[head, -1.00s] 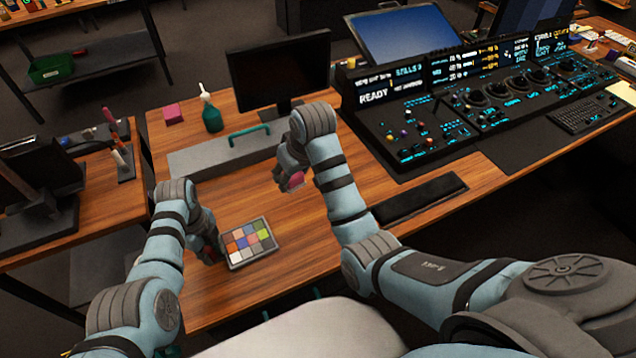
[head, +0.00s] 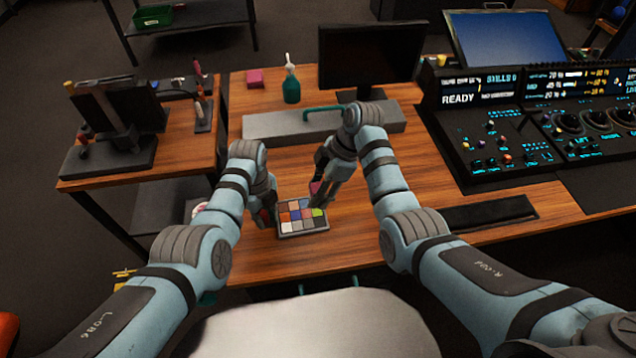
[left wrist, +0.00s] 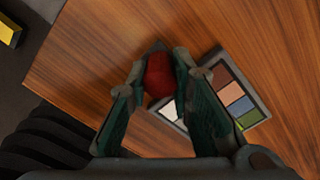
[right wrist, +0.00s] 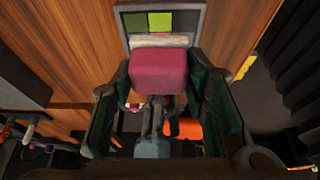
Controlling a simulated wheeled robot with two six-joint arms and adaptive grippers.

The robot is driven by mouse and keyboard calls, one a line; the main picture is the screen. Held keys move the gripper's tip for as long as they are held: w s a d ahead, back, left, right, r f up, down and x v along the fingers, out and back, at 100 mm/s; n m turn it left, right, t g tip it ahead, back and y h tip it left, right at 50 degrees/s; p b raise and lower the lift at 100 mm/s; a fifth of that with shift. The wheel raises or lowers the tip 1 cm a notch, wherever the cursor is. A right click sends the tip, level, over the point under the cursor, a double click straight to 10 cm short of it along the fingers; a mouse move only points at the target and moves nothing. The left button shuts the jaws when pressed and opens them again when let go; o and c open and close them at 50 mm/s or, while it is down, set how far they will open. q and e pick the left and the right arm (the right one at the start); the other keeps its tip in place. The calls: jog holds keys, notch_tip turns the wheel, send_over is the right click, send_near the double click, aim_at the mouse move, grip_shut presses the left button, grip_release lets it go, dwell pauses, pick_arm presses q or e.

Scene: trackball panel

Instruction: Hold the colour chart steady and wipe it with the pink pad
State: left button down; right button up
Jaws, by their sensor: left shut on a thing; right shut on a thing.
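The colour chart (head: 303,226), a dark-framed board of coloured squares, lies on the wooden table; part of it shows in the left wrist view (left wrist: 238,103). My left gripper (head: 269,214) is at its left edge, shut on a rounded red piece (left wrist: 159,76). Whether this piece is fixed to the chart I cannot tell. My right gripper (head: 318,196) is shut on the pink pad (right wrist: 158,72), at the chart's far right side. The pad overlaps the chart in the right wrist view; I cannot tell whether they touch.
A grey bar with a green handle (head: 340,124) lies behind the chart. A green spray bottle (head: 291,86), a pink block (head: 255,78) and a monitor (head: 366,55) stand further back. The control console (head: 490,130) is at right. Bare table lies right of the chart.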

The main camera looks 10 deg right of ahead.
notch_tip(320, 180, down, 5)
jog(key=shift+r, duration=0.1)
jog(key=shift+a+f, duration=0.2)
jog(key=shift+f, duration=0.15)
jog(key=shift+s+a+r, duration=0.25)
jog(key=shift+a+r, duration=0.45)
jog(key=shift+s+a, duration=0.1)
jog(key=shift+a, duration=0.55)
jog(key=shift+a+f, duration=0.15)
jog(key=shift+a, duration=0.35)
jog(key=d, duration=0.4)
jog(key=shift+w, duration=0.2)
jog(key=shift+d+r, duration=0.15)
jog(key=shift+r, duration=0.3)
jog(key=shift+w+f, duration=0.1)
jog(key=shift+w, duration=0.05)
jog(key=shift+r, duration=3.05)
